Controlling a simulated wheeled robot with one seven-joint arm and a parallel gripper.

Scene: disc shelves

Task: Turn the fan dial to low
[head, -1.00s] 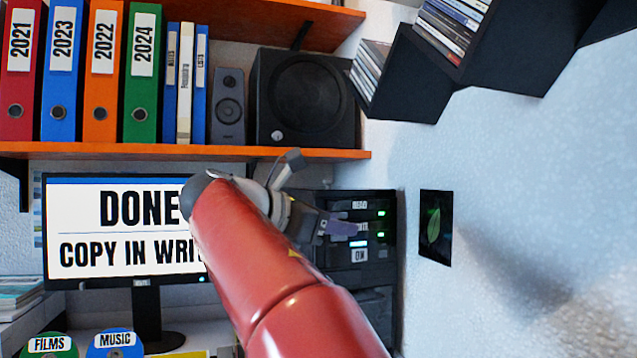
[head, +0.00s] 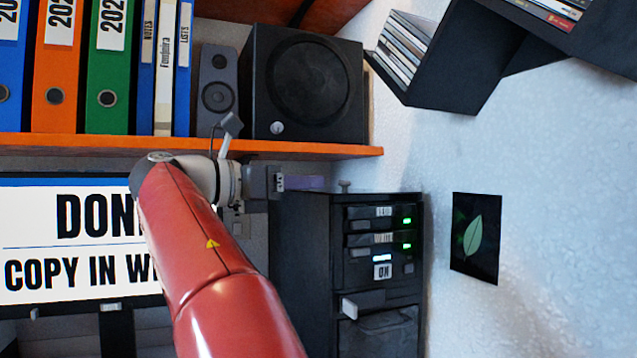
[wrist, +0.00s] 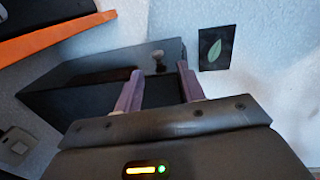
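A small grey knob (head: 344,186) stands up from the top of the black computer tower (head: 310,270); it looks like the fan dial. In the wrist view the knob (wrist: 158,62) shows on the tower's dark top (wrist: 100,78), beyond and between my fingertips. Its markings and setting cannot be read. My gripper (head: 318,183) is at the tower's top, just left of the knob in the head view. In the wrist view my gripper (wrist: 160,72) has its two purple fingers apart with nothing between them.
An orange shelf (head: 300,150) with a black speaker (head: 305,88) and binders runs close above the tower. The monitor (head: 80,245) is at left. A leaf picture (head: 475,238) hangs on the wall at right. Disc shelves (head: 440,60) jut out above.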

